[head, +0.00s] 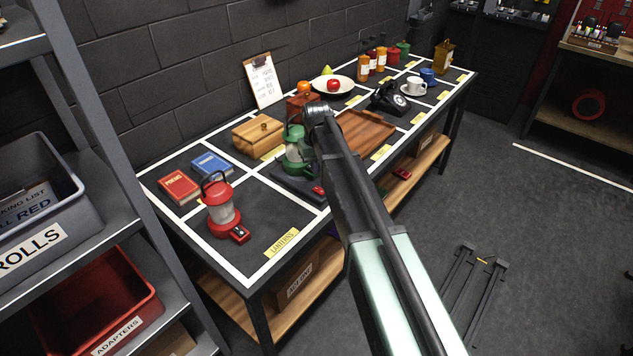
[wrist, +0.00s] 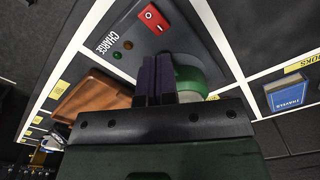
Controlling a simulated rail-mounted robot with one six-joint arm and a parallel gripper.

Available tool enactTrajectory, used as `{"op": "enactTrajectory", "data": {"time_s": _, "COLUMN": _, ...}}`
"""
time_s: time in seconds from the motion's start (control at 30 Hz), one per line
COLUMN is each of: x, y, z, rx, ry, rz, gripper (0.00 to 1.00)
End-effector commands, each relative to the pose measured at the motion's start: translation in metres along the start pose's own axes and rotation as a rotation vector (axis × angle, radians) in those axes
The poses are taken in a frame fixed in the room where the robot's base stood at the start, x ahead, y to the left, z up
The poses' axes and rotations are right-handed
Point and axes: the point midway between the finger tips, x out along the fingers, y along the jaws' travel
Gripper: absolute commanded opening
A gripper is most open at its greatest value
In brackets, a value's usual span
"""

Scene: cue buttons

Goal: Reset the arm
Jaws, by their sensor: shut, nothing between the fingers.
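My gripper (wrist: 157,72) shows in the wrist view with its two dark fingers together and nothing between them. It is above the dark charge pad (wrist: 135,45), with a green lantern (wrist: 195,80) partly hidden just beyond the fingers. In the head view my arm hides the gripper. There the green lantern (head: 297,158) stands upright on the pad, left of my arm's end. The pad carries a red switch (wrist: 152,18), a green light and a red light. Whether the fingers touch the lantern I cannot tell.
A red lantern (head: 222,207) stands at the table's near end beside red and blue books (head: 212,165). A wooden box (head: 258,134), a wooden tray (head: 366,132), a telephone (head: 389,98) and a plate with fruit (head: 332,86) lie further along. A grey shelf (head: 105,130) stands left.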

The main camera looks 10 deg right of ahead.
Motion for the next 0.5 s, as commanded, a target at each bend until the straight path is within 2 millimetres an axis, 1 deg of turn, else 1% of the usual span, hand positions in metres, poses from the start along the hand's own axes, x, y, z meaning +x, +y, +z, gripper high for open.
{"op": "enactTrajectory", "data": {"time_s": 0.07, "x": 0.0, "y": -0.003, "z": 0.023, "rx": 0.033, "ry": 0.0, "rz": 0.0, "gripper": 0.0}}
{"op": "enactTrajectory", "data": {"time_s": 0.13, "x": 0.0, "y": -0.009, "z": 0.067, "rx": 0.062, "ry": -0.001, "rz": 0.0, "gripper": 0.0}}
{"op": "enactTrajectory", "data": {"time_s": 0.17, "x": -0.001, "y": -0.012, "z": 0.09, "rx": 0.074, "ry": -0.001, "rz": 0.0, "gripper": 0.0}}
{"op": "enactTrajectory", "data": {"time_s": 0.2, "x": -0.001, "y": -0.017, "z": 0.124, "rx": 0.092, "ry": -0.001, "rz": 0.001, "gripper": 0.0}}
{"op": "enactTrajectory", "data": {"time_s": 0.27, "x": -0.001, "y": -0.024, "z": 0.173, "rx": 0.114, "ry": -0.001, "rz": 0.001, "gripper": 0.0}}
{"op": "enactTrajectory", "data": {"time_s": 0.3, "x": -0.002, "y": -0.028, "z": 0.203, "rx": 0.125, "ry": -0.001, "rz": 0.001, "gripper": 0.0}}
{"op": "enactTrajectory", "data": {"time_s": 0.33, "x": -0.002, "y": -0.031, "z": 0.222, "rx": 0.131, "ry": -0.001, "rz": 0.001, "gripper": 0.0}}
{"op": "enactTrajectory", "data": {"time_s": 0.4, "x": -0.003, "y": -0.035, "z": 0.257, "rx": 0.139, "ry": 0.0, "rz": 0.001, "gripper": 0.0}}
{"op": "enactTrajectory", "data": {"time_s": 0.43, "x": -0.003, "y": -0.037, "z": 0.267, "rx": 0.139, "ry": 0.0, "rz": 0.001, "gripper": 0.0}}
{"op": "enactTrajectory", "data": {"time_s": 0.5, "x": -0.003, "y": -0.039, "z": 0.28, "rx": 0.138, "ry": 0.0, "rz": 0.001, "gripper": 0.0}}
